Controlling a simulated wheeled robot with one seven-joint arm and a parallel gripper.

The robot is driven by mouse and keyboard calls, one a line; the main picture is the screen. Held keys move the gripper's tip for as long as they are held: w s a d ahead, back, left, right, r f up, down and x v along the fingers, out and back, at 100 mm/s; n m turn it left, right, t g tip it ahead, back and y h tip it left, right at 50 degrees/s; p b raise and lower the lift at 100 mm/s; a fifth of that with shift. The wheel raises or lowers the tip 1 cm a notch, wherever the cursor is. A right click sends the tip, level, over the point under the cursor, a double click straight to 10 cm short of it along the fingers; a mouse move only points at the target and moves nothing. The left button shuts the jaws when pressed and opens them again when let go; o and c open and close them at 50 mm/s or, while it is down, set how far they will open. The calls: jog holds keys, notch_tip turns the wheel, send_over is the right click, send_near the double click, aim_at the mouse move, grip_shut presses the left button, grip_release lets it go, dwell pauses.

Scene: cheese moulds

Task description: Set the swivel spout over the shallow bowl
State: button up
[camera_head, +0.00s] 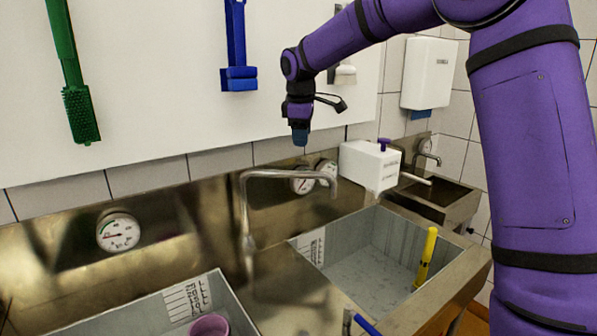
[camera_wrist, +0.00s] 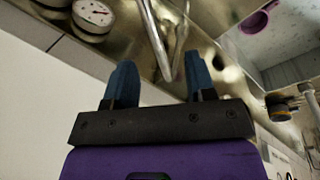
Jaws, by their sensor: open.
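The swivel spout (camera_head: 285,173) is a metal pipe that rises between the two basins. In the wrist view, the spout (camera_wrist: 158,40) shows beyond and between the open blue fingers of my gripper (camera_wrist: 160,82).
The left basin (camera_head: 170,306) and right basin (camera_head: 380,219) sit in a metal counter. A white box (camera_head: 369,165) with a purple knob stands behind. Gauges (camera_head: 117,231) line the backsplash. Green (camera_head: 78,105) and blue (camera_head: 237,75) brushes hang above.

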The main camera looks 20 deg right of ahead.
jog(key=shift+n, duration=0.4)
jog(key=x, duration=0.4)
jog(key=w+x, duration=0.1)
jog(key=x, duration=0.4)
jog(key=w+x, duration=0.1)
jog(key=x, duration=0.3)
jog(key=shift+w+a, duration=0.2)
jog(key=shift+w, duration=0.05)
grip_shut()
